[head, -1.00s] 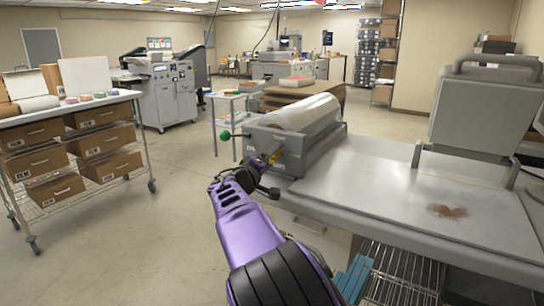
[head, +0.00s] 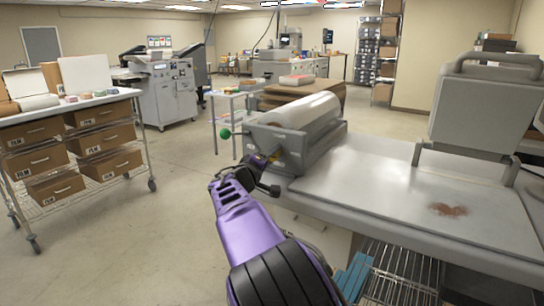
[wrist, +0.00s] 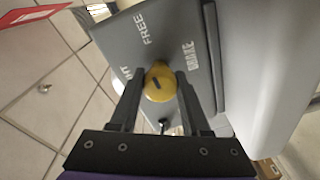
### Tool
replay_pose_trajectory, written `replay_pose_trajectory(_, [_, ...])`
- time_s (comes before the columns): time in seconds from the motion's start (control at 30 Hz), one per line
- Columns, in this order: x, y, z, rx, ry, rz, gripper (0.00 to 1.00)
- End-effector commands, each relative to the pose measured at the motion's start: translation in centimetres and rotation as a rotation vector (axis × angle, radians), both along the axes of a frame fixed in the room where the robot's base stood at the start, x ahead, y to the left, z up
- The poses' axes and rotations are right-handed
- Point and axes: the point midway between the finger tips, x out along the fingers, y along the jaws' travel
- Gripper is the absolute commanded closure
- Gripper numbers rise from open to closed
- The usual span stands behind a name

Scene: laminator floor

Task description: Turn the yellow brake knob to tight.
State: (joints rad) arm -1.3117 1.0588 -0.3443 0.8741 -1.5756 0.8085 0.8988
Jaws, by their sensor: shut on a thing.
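The yellow brake knob (wrist: 160,82) sits on the grey end plate (wrist: 150,20) of the roll holder, which is lettered "FREE" and "BRAKE". A third label beside it is partly hidden, with only its end readable. A dark pointer mark shows on the knob's face. My gripper (wrist: 159,85) has one finger on each side of the knob and is shut on it. In the head view my purple arm reaches up to the end plate, and the wrist (head: 240,180) hides most of the knob.
A film roll (head: 305,110) lies in the holder at the worktable's end. A grey press (head: 485,105) stands at right. A cart of boxes (head: 75,150) stands left, with open floor between.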

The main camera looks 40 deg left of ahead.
Motion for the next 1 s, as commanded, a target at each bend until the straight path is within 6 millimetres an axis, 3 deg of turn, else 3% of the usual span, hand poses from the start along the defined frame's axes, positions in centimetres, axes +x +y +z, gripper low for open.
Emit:
replay_pose_trajectory(0.37, [-0.06, 0.03, 0.01, -0.216, -0.040, 0.001, 1.00])
replay_pose_trajectory(1.0, [-0.10, 0.08, 0.07, -0.813, -0.153, 0.002, 1.00])
